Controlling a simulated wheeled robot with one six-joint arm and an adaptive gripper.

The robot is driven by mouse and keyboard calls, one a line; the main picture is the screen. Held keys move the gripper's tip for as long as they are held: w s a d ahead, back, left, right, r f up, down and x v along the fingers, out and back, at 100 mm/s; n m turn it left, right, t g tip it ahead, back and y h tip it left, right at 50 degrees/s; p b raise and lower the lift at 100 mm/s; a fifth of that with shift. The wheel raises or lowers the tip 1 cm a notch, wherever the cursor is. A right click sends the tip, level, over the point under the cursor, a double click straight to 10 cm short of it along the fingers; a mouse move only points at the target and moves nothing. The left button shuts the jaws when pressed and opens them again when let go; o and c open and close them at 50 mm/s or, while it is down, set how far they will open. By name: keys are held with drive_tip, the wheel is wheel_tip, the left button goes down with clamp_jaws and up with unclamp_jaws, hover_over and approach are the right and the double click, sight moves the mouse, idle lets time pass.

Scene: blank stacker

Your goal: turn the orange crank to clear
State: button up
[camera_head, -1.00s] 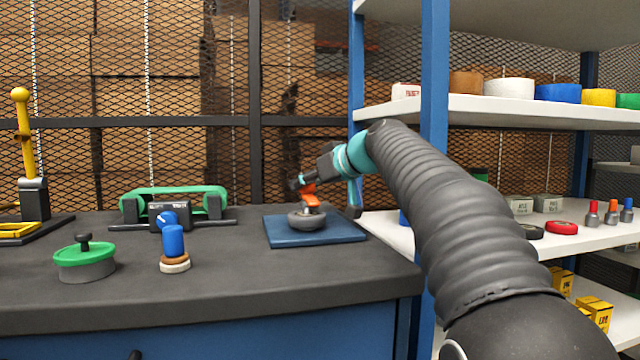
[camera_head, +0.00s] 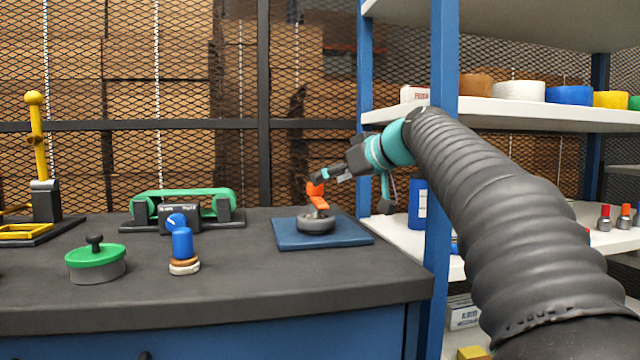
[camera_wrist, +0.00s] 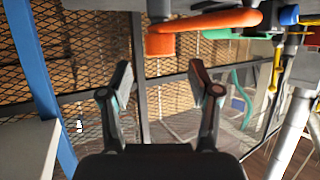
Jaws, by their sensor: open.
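The orange crank (camera_head: 320,203) stands on a round grey base (camera_head: 316,226) on a blue plate (camera_head: 292,238), toward the right end of the dark bench. Its upright knob (camera_head: 314,188) rises at the far end of the arm. My gripper (camera_head: 318,177) is just above and right of the knob. In the wrist view my gripper (camera_wrist: 160,74) is open with nothing between its fingers. The crank (camera_wrist: 215,22) crosses the top there, its knob (camera_wrist: 160,42) beyond the fingertips and outside the gap. Whether a finger touches the knob is hard to tell.
A green-lidded pot (camera_head: 96,262), a blue-handled stamp (camera_head: 182,245), a green roller device (camera_head: 184,203) and a yellow lever press (camera_head: 36,140) stand left on the bench. A blue shelf post (camera_head: 443,180) rises close to my arm on the right. Bare bench lies in front of the plate.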

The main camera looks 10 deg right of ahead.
drive_tip(key=v, duration=0.6)
drive_tip(key=shift+r, duration=0.1)
drive_tip(key=shift+c, duration=0.2)
